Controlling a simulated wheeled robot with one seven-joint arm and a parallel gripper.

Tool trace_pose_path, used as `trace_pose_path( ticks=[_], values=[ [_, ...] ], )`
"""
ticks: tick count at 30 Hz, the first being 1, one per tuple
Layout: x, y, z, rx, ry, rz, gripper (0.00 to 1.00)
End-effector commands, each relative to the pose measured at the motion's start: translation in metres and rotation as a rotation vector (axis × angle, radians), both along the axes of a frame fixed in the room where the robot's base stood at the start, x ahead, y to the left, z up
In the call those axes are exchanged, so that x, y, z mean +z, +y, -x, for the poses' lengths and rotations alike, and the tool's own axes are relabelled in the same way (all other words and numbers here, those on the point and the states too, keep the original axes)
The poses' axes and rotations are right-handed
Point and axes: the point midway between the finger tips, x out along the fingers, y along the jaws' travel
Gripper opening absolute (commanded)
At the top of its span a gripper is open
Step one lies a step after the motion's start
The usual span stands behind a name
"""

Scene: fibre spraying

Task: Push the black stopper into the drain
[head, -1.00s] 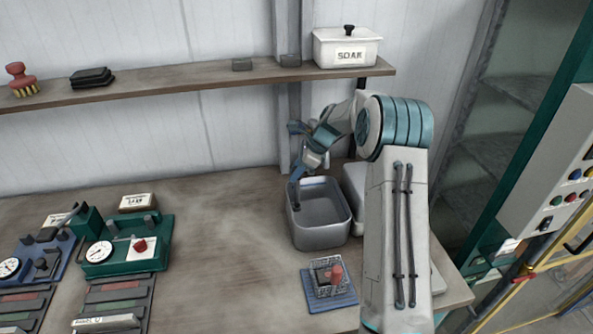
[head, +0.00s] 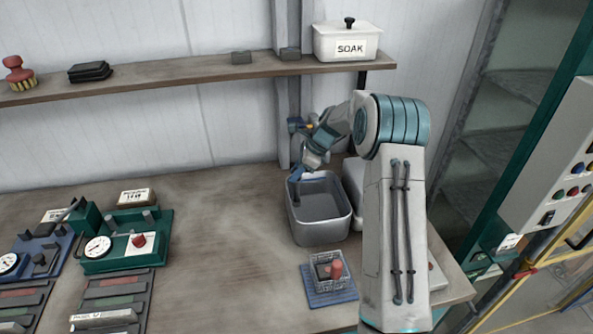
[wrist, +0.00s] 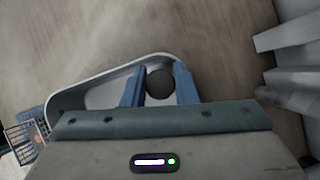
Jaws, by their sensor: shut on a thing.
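The grey metal basin (head: 320,232) stands on the worktop below my gripper (head: 295,182), which reaches down at its back left corner. In the wrist view my gripper (wrist: 158,88) has its two blue fingers either side of a dark round thing, the black stopper (wrist: 159,84), and is shut on it. The basin's pale rim (wrist: 75,84) curves around the fingers there. The drain cannot be made out; the fingers and stopper cover that part of the basin.
A wire basket (head: 328,270) with small things sits on a blue mat in front of the basin. A white box marked SOAK (head: 346,42) stands on the shelf (head: 200,75) above. A green device with a dial (head: 125,245) is at left; the worktop between is clear.

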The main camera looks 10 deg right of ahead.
Motion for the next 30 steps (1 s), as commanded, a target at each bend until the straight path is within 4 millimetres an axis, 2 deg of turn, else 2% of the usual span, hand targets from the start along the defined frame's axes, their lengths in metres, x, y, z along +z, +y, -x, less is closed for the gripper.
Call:
trace_pose_path(
  ticks=[5,6,8,9,20,23,30],
  values=[
    [-0.005,0.000,0.000,0.000,0.000,0.000,0.00],
    [-0.005,0.000,0.000,0.000,0.000,0.000,0.31],
    [-0.004,0.000,0.000,0.000,0.000,0.000,0.48],
    [-0.004,0.000,0.000,0.000,0.000,0.000,0.51],
    [0.001,-0.004,0.000,-0.001,-0.003,0.002,0.51],
    [0.013,-0.010,0.002,-0.002,-0.004,0.002,0.51],
    [0.059,-0.037,0.009,-0.004,-0.006,0.003,0.51]
  ],
)
